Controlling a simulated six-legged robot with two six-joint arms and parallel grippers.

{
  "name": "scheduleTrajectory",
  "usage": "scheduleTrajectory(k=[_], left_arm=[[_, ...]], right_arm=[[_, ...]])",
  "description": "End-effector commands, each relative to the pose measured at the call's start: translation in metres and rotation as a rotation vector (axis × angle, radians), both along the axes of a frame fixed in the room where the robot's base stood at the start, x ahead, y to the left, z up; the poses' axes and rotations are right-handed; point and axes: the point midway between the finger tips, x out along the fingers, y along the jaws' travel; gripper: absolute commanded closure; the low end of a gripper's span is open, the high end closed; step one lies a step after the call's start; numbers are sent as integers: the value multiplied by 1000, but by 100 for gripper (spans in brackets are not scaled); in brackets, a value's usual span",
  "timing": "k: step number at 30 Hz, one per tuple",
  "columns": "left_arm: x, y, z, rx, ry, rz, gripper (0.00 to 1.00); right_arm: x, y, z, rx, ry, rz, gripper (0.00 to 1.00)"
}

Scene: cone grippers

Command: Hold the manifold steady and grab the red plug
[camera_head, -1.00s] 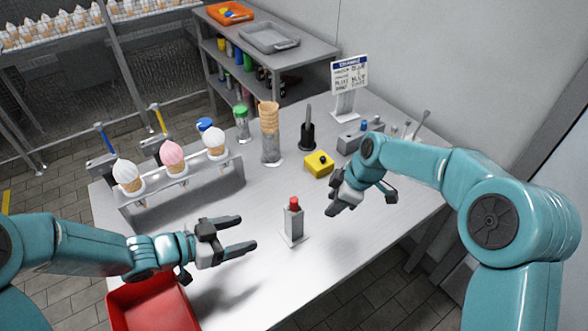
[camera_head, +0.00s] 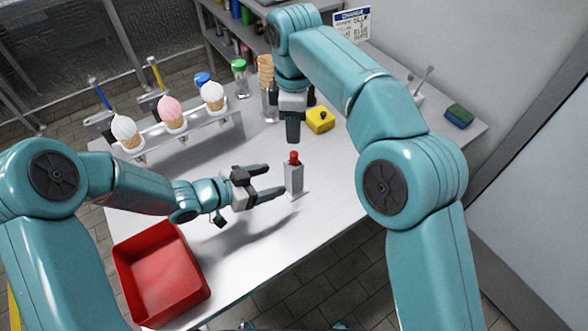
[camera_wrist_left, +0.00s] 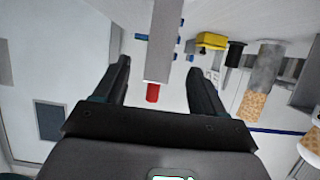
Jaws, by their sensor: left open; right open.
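The manifold, a grey upright block (camera_head: 293,178), stands on the table with the red plug (camera_head: 294,157) on its top. My left gripper (camera_head: 277,179) is open, its fingers reaching toward the block's left side. In the left wrist view, which looks upside down, the manifold (camera_wrist_left: 163,45) and the red plug (camera_wrist_left: 152,93) appear between the two open fingers. I cannot tell whether they touch the block. My right gripper (camera_head: 292,132) is open and points down just above the red plug, with a gap between. Its fingers overlap in this view.
A red bin (camera_head: 160,275) sits at the front left. A cone rack (camera_head: 180,140) with three ice creams stands at the back left. A yellow block (camera_head: 320,119) and stacked cones (camera_head: 266,72) are behind the manifold. A sponge (camera_head: 459,115) lies far right. The table front is clear.

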Motion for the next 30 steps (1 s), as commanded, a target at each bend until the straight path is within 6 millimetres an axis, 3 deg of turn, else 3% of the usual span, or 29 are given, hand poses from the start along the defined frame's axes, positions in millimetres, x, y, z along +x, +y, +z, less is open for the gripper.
scheduleTrajectory(k=[6,12,25,30], left_arm=[[23,-37,-19,1,1,-3,30],[38,-59,-29,1,0,-2,30],[43,-66,-33,1,0,1,30],[43,-66,-33,1,1,0,85]], right_arm=[[0,0,0,1,0,0,57],[0,0,0,1,0,0,57],[0,0,0,1,0,0,57],[0,0,0,1,0,0,57]])
